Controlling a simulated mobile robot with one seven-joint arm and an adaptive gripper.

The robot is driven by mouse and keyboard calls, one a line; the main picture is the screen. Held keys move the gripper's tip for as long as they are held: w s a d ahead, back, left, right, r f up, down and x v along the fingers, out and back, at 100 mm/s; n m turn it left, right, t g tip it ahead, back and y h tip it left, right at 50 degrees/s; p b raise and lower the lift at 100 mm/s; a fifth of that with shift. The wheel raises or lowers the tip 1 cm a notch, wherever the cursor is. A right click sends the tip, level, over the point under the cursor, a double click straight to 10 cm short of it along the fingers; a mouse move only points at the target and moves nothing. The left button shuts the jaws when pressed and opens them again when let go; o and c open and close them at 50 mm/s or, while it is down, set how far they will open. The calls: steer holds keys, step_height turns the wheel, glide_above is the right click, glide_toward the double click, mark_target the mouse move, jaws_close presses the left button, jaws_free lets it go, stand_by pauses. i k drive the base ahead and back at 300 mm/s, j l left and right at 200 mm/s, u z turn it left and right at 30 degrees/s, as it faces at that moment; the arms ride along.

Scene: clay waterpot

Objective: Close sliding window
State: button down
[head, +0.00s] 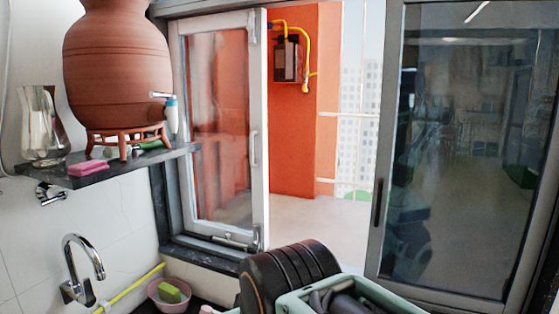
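The sliding window fills the back of the head view. Its dark-framed glass panel (455,150) stands on the right, with a dark vertical handle (377,203) on its left edge. A pale-framed glass panel (218,125) stands on the left, with a pale vertical handle (254,148) on its right edge. A wide open gap lies between the two panels and shows the outdoors. The bottom of the gap is partly hidden by objects in front. My gripper is not in view.
A clay waterpot (118,65) on a stand, a glass vase (42,125) and a pink sponge (87,168) sit on a dark shelf (125,168). Below are a faucet (80,265) and pink bowl (165,297). Dark rounded plate-like objects (285,275) and a green rack (385,290) stand in front.

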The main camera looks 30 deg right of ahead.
mark_target(543, 200)
steer(key=z, duration=1.95)
steer(key=k+l+u, duration=0.2)
steer(key=l+u, duration=0.15)
steer(key=l, duration=0.25)
steer(key=i+j+z, duration=0.15)
steer(key=j+z, duration=0.2)
steer(key=j, duration=0.2)
